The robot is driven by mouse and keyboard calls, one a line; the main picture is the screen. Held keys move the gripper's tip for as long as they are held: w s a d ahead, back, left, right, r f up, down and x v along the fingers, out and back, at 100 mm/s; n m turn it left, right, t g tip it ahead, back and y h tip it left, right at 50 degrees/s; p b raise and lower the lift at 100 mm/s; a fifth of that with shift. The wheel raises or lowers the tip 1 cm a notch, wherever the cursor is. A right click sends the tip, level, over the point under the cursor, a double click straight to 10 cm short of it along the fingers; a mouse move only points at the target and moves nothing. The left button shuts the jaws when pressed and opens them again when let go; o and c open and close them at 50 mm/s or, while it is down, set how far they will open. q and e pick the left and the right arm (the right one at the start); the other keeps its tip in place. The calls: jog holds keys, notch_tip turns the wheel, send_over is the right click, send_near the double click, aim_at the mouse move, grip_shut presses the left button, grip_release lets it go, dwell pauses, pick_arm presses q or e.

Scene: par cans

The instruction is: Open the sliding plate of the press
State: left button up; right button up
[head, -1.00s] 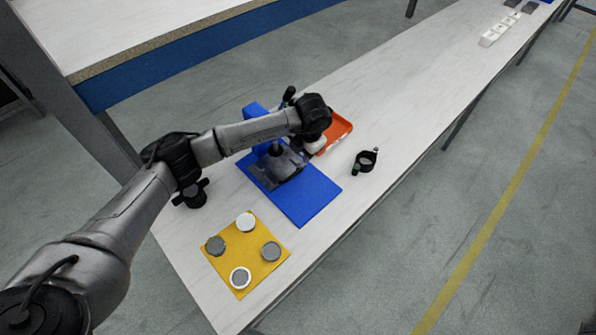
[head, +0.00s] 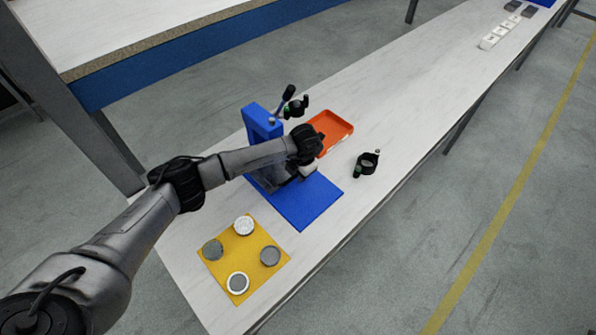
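The blue press (head: 262,122) stands on the table with its flat blue base (head: 312,204) toward the front. A dark lever (head: 285,97) rises from its top. My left arm crosses in front of the press, and its wrist covers the sliding plate area. My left gripper (head: 303,174) points down just above the base, at the press's working area. Its fingers are mostly hidden by the wrist, so I cannot tell whether they are open or touch the plate. My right gripper is not in view.
An orange tray (head: 334,127) stands behind the press. A black ring-shaped holder (head: 367,164) stands to its right. A yellow mat (head: 240,259) with several round pieces lies at the front. White and grey blocks (head: 497,35) sit far along the table. The table's right edge is clear.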

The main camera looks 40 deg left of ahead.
pick_arm(q)
grip_shut()
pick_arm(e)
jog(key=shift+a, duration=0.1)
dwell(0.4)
